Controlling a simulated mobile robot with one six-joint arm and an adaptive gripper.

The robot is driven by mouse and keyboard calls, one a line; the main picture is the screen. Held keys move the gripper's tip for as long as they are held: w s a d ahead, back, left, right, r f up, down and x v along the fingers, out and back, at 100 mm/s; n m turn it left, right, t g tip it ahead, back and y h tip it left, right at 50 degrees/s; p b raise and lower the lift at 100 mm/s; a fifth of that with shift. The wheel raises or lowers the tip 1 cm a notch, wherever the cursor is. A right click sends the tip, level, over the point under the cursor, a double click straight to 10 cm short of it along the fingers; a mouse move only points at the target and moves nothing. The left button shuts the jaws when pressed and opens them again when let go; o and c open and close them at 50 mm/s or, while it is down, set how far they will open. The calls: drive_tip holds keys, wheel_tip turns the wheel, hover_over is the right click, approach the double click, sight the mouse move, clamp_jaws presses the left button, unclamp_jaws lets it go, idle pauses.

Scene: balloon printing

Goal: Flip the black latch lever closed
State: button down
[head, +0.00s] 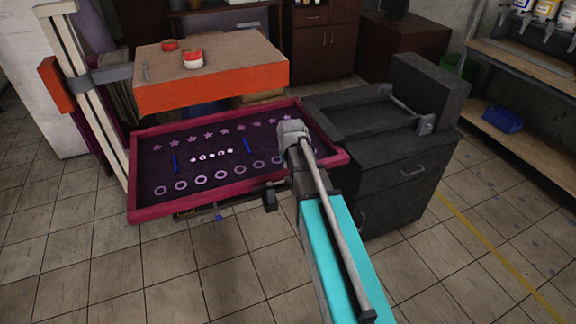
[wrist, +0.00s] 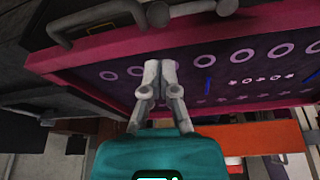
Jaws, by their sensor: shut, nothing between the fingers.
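A dark lever-like handle (wrist: 95,20) crosses the upper left of the wrist view, beside a dark bar with round knobs. It looks like the black latch lever, but I cannot be sure. In the head view a dark lever piece (head: 270,198) sits just outside the near edge of the pink-framed screen (head: 139,214), left of my arm. My gripper (wrist: 160,66) is shut and empty. Its grey fingers are close together and apart from the handle in the wrist view. In the head view the gripper (head: 291,128) overlaps the screen's right end. My arm hides part of the near edge.
An orange printing table (head: 220,88) with small red-and-white pots (head: 193,60) stands behind the screen. A black cabinet (head: 395,175) with handles stands close on the right. Shelves (head: 525,125) line the far right. Tiled floor (head: 120,275) lies open at the front left.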

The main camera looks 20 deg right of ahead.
sight(287, 174)
drive_tip(key=shift+b+x, duration=3.4)
drive_tip(key=shift+x, duration=0.45)
drive_tip(key=shift+s+d+m, duration=0.2)
drive_tip(key=shift+m, duration=0.1)
